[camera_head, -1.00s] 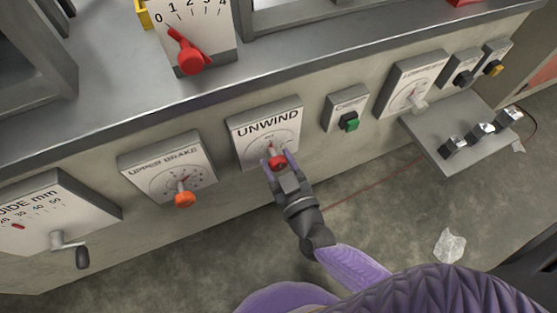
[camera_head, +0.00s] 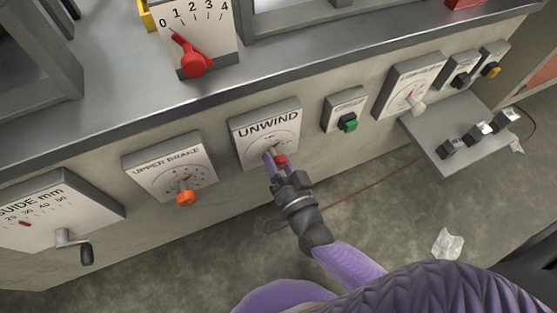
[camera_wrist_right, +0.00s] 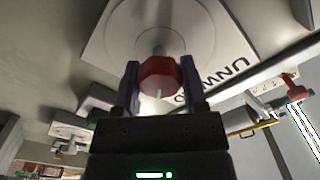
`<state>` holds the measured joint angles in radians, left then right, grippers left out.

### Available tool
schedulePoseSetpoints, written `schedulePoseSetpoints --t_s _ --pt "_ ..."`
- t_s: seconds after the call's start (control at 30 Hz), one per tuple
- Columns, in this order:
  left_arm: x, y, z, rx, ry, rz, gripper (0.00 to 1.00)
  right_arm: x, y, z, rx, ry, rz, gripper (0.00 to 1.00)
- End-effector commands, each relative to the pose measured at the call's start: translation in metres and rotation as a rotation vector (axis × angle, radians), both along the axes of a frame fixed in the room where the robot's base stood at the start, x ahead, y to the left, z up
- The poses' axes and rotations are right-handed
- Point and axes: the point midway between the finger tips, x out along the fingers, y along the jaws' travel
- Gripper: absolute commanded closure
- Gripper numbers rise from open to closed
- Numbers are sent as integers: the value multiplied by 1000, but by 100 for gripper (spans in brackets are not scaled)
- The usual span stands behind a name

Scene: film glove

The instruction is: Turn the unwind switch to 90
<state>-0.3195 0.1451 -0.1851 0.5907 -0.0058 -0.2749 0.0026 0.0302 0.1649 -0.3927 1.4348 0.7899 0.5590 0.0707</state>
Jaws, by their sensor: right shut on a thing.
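The unwind switch is a white panel (camera_head: 266,124) marked UNWIND on the machine's front, with a dial and a red knob (camera_head: 281,160). In the right wrist view the red octagonal knob (camera_wrist_right: 160,78) sits between the two fingers, with a pale line on its face. My right gripper (camera_head: 275,162) is shut on the knob; it also shows in the right wrist view (camera_wrist_right: 160,85). The gripper hides part of the dial, and the knob's setting cannot be read. My left gripper is not in view.
To the left are the upper brake panel (camera_head: 170,165) with an orange knob and the guide panel (camera_head: 50,208) with a crank. To the right are a green switch (camera_head: 348,122) and a panel with a pale knob (camera_head: 417,108). A grey shelf (camera_head: 440,130) juts out.

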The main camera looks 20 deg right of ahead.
Motion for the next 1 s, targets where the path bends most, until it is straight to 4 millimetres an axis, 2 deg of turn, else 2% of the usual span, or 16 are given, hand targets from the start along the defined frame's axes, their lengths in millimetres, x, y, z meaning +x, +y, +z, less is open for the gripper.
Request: schedulePoseSetpoints --t_s 0.5,1.0 --pt "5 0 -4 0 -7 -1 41 0 0 -1 438 17 0 100" --pt "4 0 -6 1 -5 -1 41 0 0 -1 626 22 -1 100"
